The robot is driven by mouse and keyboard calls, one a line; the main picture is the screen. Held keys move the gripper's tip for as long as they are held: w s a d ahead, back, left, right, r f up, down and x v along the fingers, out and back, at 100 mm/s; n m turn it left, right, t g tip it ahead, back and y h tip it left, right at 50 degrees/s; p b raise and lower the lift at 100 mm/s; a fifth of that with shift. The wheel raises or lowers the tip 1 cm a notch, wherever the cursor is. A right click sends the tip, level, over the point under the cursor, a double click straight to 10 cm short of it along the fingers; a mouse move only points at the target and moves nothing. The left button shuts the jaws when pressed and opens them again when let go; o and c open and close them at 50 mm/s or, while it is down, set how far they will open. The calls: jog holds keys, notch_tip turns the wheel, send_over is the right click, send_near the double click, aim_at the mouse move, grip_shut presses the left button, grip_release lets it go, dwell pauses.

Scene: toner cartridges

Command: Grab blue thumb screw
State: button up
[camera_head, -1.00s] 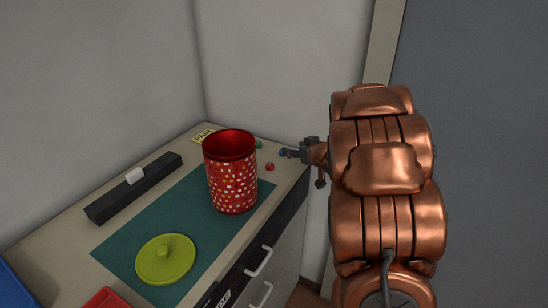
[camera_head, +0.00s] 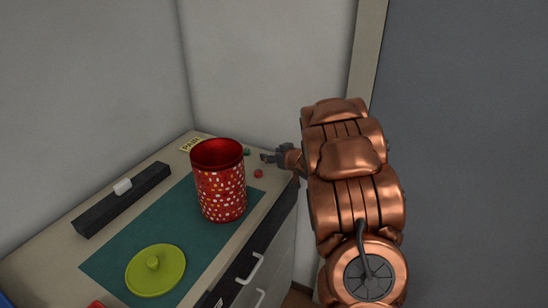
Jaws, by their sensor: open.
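My gripper (camera_head: 266,157) is small and dark at the far right corner of the counter, low over its top. Its jaws are open. I cannot make out the blue thumb screw now; the spot where it showed earlier is covered by the gripper's fingers. Whether the screw lies between the fingers or under them, I cannot tell. A red screw (camera_head: 258,174) lies just in front of the gripper, and a green screw (camera_head: 247,152) lies to its left, near the wall.
A red spotted canister (camera_head: 221,188) stands on a teal mat (camera_head: 118,262), left of the gripper. A lime lid (camera_head: 155,271) lies at the front. A black bar (camera_head: 105,213) with a white block and a yellow label (camera_head: 193,144) are at the back. Drawer handles (camera_head: 250,270) project in front.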

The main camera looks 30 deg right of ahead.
jog(key=shift+w+f, duration=0.35)
jog(key=shift+w, duration=0.25)
jog(key=shift+c, duration=0.3)
jog(key=c, duration=0.8)
